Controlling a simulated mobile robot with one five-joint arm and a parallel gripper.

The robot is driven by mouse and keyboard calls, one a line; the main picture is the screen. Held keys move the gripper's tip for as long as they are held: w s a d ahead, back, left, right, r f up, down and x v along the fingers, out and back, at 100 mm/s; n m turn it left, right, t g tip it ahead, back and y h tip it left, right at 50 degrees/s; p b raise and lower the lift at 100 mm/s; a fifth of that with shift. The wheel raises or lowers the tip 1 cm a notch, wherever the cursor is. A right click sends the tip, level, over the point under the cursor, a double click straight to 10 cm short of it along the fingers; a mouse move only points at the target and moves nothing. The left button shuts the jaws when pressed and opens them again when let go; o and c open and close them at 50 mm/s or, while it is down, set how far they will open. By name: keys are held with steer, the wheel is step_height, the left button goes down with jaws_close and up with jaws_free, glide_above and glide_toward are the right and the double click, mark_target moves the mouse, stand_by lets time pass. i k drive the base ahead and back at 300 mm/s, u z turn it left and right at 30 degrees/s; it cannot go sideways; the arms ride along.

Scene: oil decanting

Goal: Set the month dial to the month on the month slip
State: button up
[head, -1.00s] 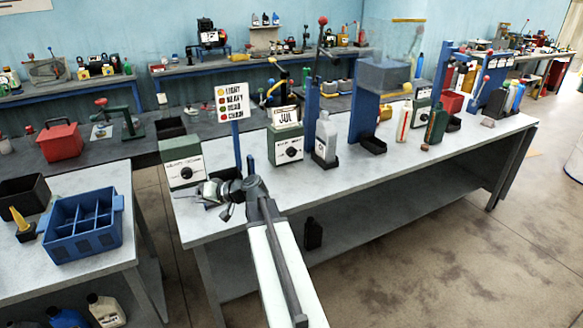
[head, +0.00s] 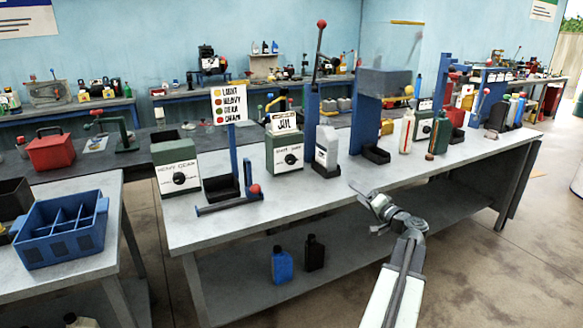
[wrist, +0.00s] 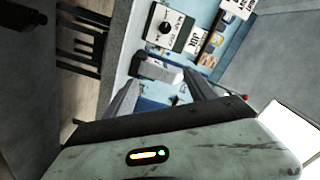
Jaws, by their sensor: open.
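The month dial (head: 290,159) is a dark knob on the pale front plate of a green-grey box (head: 270,156) on the middle workbench. The month slip (head: 284,123), a white card reading JUL, stands on top of that box. The dial's setting is too small to read. My gripper (head: 364,192) is open and empty, over the bench's front edge, right of the box and apart from it. In the wrist view the dial (wrist: 166,28) and slip (wrist: 194,41) show turned round, beyond the open fingers (wrist: 160,92).
A grey-white jug (head: 326,150) stands just right of the box. A second dial box (head: 175,165) and a red-knobbed lever (head: 254,190) are to the left. A dark tray (head: 376,155) sits further right. The bench front before the box is clear.

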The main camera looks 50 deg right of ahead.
mark_target(290, 159)
steer(key=i, duration=1)
